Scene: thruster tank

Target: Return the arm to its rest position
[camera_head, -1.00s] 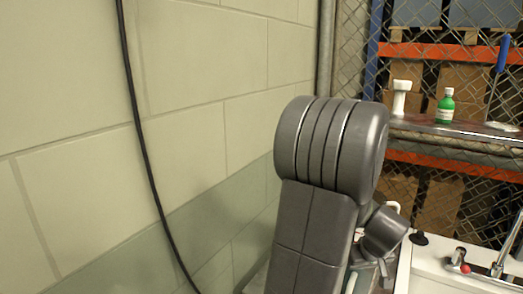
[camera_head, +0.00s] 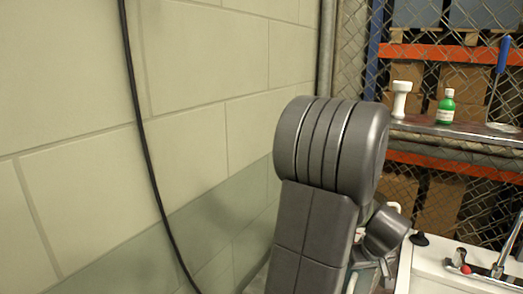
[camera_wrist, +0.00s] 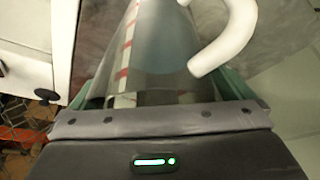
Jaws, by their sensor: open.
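My grey arm stands folded up in the middle of the head view, with a large rounded joint on top, and hides part of what lies behind it. My gripper (camera_wrist: 160,92) shows in the wrist view above the dark wrist housing with its green light. Its dark green fingers show at the left and right sides, apart, with nothing visibly held between them. Beyond it are a clear, glassy wall with a red and white striped strip (camera_wrist: 128,48) and a white curved pipe (camera_wrist: 232,40). The fingertips are not clear in this view.
A pale block wall (camera_head: 200,70) with a hanging black cable (camera_head: 147,150) is close on the left. At right, a shelf (camera_head: 455,130) holds a green bottle (camera_head: 446,108) and a white object (camera_head: 400,100). A white basin (camera_head: 440,275) with a tap is below.

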